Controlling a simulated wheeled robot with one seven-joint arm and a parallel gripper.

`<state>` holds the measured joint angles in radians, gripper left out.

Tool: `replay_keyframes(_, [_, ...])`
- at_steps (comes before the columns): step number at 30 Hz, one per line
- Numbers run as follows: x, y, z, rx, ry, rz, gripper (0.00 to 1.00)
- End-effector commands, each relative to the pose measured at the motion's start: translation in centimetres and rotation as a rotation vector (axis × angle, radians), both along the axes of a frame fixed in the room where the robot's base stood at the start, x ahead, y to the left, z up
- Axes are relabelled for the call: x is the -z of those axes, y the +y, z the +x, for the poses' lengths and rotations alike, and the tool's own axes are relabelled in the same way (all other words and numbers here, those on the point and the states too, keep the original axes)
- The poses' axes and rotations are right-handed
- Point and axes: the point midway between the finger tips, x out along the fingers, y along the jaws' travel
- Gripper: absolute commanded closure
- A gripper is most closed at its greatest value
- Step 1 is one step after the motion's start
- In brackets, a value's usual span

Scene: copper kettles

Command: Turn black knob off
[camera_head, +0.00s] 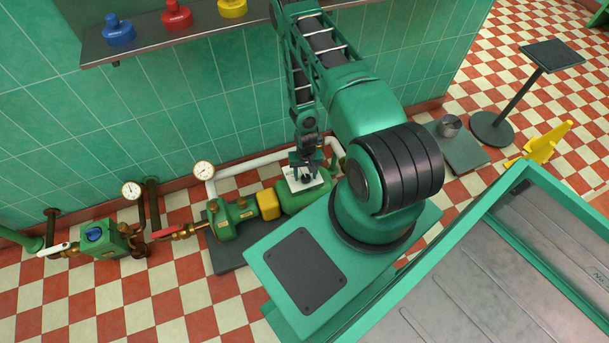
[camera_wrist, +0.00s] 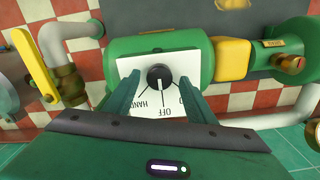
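The black knob (camera_wrist: 160,77) sits on a white plate (camera_wrist: 183,66) on the green pump motor (camera_wrist: 192,45). The plate's lettering is upside down in the wrist view: HAND, OFF and a third label partly hidden by a finger. I cannot tell clearly which mark the knob points to. My gripper (camera_wrist: 160,86) is open, with one green finger on each side of the knob and gaps between. In the head view the white plate (camera_head: 294,184) shows below my gripper (camera_head: 307,172), which partly hides the knob.
A yellow coupling (camera_head: 268,204) and green pump (camera_head: 233,217) adjoin the motor. A white pipe (camera_head: 240,166) with a gauge (camera_head: 204,170) runs behind. A yellow lever (camera_wrist: 33,63) stands left in the wrist view. A shelf (camera_head: 150,40) with colored kettle-like items is above.

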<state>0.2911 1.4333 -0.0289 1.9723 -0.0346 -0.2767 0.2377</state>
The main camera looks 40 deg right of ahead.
Motion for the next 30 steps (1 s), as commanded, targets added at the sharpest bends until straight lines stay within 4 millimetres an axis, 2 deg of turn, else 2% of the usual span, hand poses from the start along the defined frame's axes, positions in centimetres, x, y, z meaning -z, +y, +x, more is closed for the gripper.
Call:
replay_keyframes(7, [-0.2, 0.0, 0.0, 0.0, 0.001, -0.001, 0.5])
replay_keyframes(11, [-1.2, -0.1, 0.0, 0.0, 0.001, -0.001, 0.5])
replay_keyframes(24, [-8.3, 0.0, 0.1, 0.0, 0.001, -0.001, 0.5])
replay_keyframes(30, [-10.2, 0.0, 0.1, 0.0, 0.001, -0.001, 0.5])
